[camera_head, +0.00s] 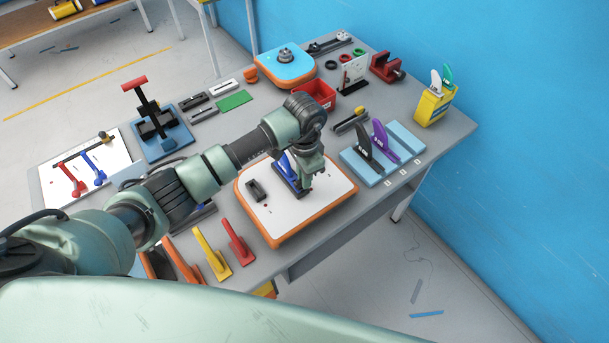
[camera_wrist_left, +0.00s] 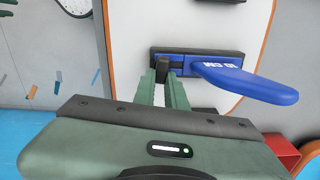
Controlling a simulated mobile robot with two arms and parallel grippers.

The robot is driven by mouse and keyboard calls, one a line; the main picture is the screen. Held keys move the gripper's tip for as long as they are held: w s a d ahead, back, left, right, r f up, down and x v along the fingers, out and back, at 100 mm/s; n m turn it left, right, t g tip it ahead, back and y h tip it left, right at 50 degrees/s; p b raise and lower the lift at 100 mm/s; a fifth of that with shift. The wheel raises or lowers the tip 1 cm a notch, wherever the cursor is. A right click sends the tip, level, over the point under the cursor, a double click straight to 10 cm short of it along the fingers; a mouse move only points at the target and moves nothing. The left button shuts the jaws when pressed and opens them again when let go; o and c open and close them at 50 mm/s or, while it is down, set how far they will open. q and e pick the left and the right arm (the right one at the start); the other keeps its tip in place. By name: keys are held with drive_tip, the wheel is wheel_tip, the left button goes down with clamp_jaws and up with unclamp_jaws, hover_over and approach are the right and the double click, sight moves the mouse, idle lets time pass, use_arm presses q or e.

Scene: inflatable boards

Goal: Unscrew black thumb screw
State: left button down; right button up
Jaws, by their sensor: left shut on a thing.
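My left gripper (camera_head: 304,190) points down over the white board with an orange edge (camera_head: 268,222). In the left wrist view its two green fingers (camera_wrist_left: 163,82) are shut on the black thumb screw (camera_wrist_left: 162,65). The screw sits at one end of a black fin box (camera_wrist_left: 235,54). A blue fin (camera_wrist_left: 240,82) with white lettering stands in this box, beside the fingers. The blue fin (camera_head: 286,166) also shows in the head view, partly behind the gripper. The screw is hidden there. My right gripper is not in view.
A second black box (camera_head: 256,190) lies on the board's left side. Purple and black fins (camera_head: 383,137) stand on a light blue rack at the right. Yellow and red fins (camera_head: 237,243) stand at the front edge. A red bin (camera_head: 318,93) is behind.

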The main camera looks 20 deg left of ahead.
use_arm(q)
drive_tip(key=shift+s+n+p, duration=0.15)
drive_tip(key=shift+n+p, duration=0.35)
drive_tip(key=shift+p, duration=0.4)
drive_tip(key=shift+d+f+n, duration=0.15)
drive_tip(key=shift+n, duration=0.15)
drive_tip(key=shift+a+n, duration=0.3)
drive_tip(key=shift+n, duration=0.6)
drive_tip(key=c, duration=1.4)
unclamp_jaws()
drive_tip(key=shift+w, duration=0.2)
drive_tip(key=shift+o, duration=0.2)
drive_tip(key=shift+m, duration=1.1)
drive_tip(key=shift+r, duration=2.6)
